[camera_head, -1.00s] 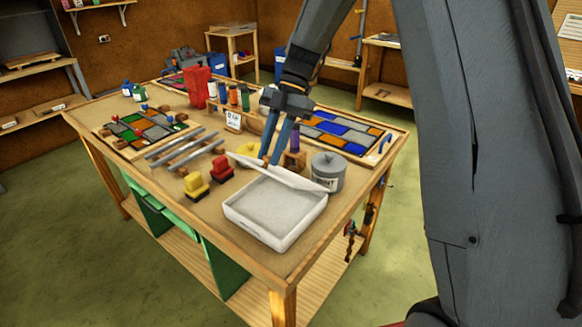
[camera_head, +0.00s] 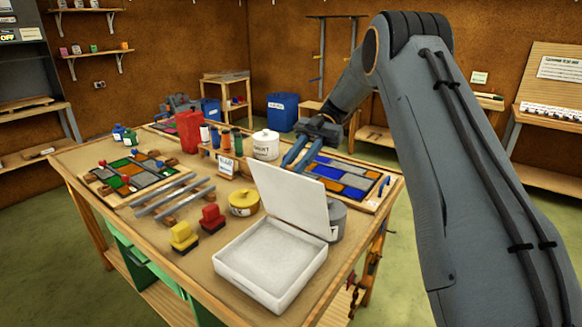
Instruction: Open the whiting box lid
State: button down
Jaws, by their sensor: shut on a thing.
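The white whiting box (camera_head: 265,290) sits open at the table's front right corner, with pale powder (camera_head: 270,262) inside. Its lid (camera_head: 290,202) stands up steeply along the back side of the box, its inner face toward me. My gripper (camera_head: 291,164) reaches in from behind and above, with its blue fingers at the lid's top edge. It is shut on the lid; the lid hides the fingertips in part.
A grey tin (camera_head: 338,218) stands close behind the lid at the right. A yellow round tin (camera_head: 243,202) and red (camera_head: 211,218) and yellow (camera_head: 184,236) handled blocks stand left of the box. A white tub (camera_head: 266,144) and a coloured panel (camera_head: 345,180) lie beyond.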

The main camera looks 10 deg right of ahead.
jog(key=shift+f, duration=0.1)
dwell(0.3)
jog(key=c, duration=1.5)
grip_release()
